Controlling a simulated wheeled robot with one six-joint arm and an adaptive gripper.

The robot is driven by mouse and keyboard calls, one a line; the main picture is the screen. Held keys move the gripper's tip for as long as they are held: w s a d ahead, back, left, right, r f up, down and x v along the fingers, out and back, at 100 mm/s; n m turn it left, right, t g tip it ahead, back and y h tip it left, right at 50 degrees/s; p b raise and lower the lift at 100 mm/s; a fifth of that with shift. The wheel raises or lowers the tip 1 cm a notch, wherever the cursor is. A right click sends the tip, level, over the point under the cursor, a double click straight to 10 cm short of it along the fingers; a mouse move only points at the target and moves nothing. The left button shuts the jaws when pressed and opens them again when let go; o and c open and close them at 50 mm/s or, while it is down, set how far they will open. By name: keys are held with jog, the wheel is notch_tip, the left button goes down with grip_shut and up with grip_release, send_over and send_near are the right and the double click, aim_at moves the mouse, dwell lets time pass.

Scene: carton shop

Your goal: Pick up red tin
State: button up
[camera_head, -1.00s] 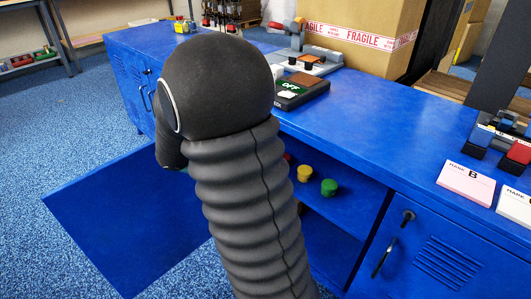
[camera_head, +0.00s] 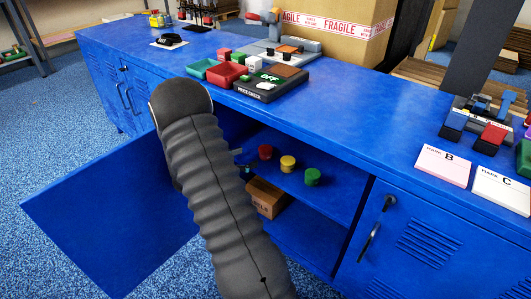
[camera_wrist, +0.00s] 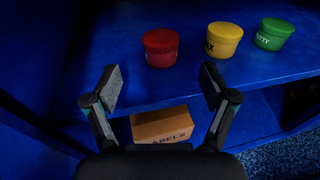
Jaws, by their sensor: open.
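The red tin (camera_head: 265,152) stands upright on the shelf inside the open blue cabinet, at the left of a row with a yellow tin (camera_head: 288,164) and a green tin (camera_head: 312,177). In the wrist view the red tin (camera_wrist: 160,46) is ahead of my gripper (camera_wrist: 160,90), roughly between the lines of its two fingers and apart from them. The fingers are spread open with nothing between them. The yellow tin (camera_wrist: 223,39) and the green tin (camera_wrist: 273,33) stand to its right. In the head view my arm hides most of my gripper.
A cardboard box marked LABELS (camera_head: 265,198) sits on the lower level, below the shelf (camera_head: 335,178). The open cabinet door (camera_head: 110,215) stands out to the left. On the blue top are a red tray (camera_head: 226,75), a green tray (camera_head: 201,68) and a FRAGILE carton (camera_head: 340,45).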

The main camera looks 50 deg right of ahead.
aim_at(260, 151)
jog(key=d, duration=0.6)
jog(key=s+d+f, duration=0.1)
jog(key=d, duration=0.2)
jog(key=shift+c, duration=0.3)
jog(key=c, duration=1.3)
jog(key=shift+r, duration=0.1)
